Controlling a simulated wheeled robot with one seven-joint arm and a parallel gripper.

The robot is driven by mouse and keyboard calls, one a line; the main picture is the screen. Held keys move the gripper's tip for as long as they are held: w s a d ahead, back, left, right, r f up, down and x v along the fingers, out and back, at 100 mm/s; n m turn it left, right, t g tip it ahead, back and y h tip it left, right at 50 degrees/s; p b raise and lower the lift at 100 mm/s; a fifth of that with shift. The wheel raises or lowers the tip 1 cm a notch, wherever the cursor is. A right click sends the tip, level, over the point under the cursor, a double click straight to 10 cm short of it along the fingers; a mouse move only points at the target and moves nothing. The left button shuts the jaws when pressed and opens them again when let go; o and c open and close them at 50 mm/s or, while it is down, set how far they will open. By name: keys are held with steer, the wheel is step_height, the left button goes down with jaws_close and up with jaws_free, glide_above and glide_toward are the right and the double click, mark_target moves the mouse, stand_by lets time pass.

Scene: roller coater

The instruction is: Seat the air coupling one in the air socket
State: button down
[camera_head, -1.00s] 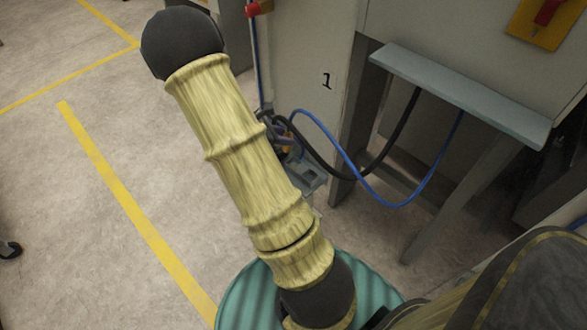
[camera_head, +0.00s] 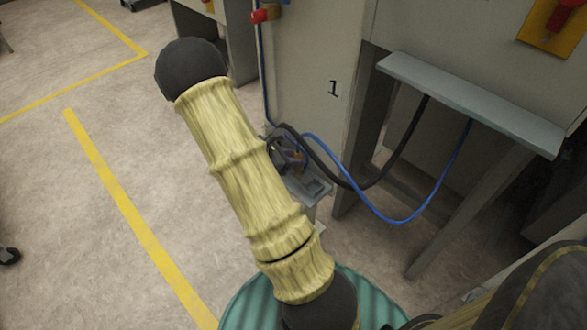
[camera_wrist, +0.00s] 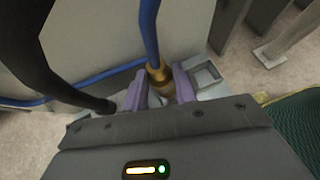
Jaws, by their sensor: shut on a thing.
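The air coupling is a brass fitting (camera_wrist: 158,73) on the end of a blue hose (camera_wrist: 149,30). In the wrist view my gripper (camera_wrist: 161,88) is shut on it, with one purple finger on each side. The coupling's lower end is hidden between the fingers and behind the gripper body. A grey block with a square recess (camera_wrist: 205,76) lies just right of the fingers. I cannot tell which part is the air socket, or whether the coupling touches it. In the head view my arm hides most of the gripper; the blue hose (camera_head: 385,217) loops from the machine to it.
A thick black hose (camera_wrist: 40,70) hangs close on the left in the wrist view; it also loops beside the blue one in the head view (camera_head: 372,178). The machine panel marked 1 (camera_head: 310,60) stands behind. A grey shelf (camera_head: 470,100) juts out at the right.

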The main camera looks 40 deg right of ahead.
steer(key=shift+f+b, duration=0.6)
steer(key=shift+f, duration=1.3)
steer(key=shift+r, duration=0.1)
steer(key=c, duration=1.1)
jaws_free()
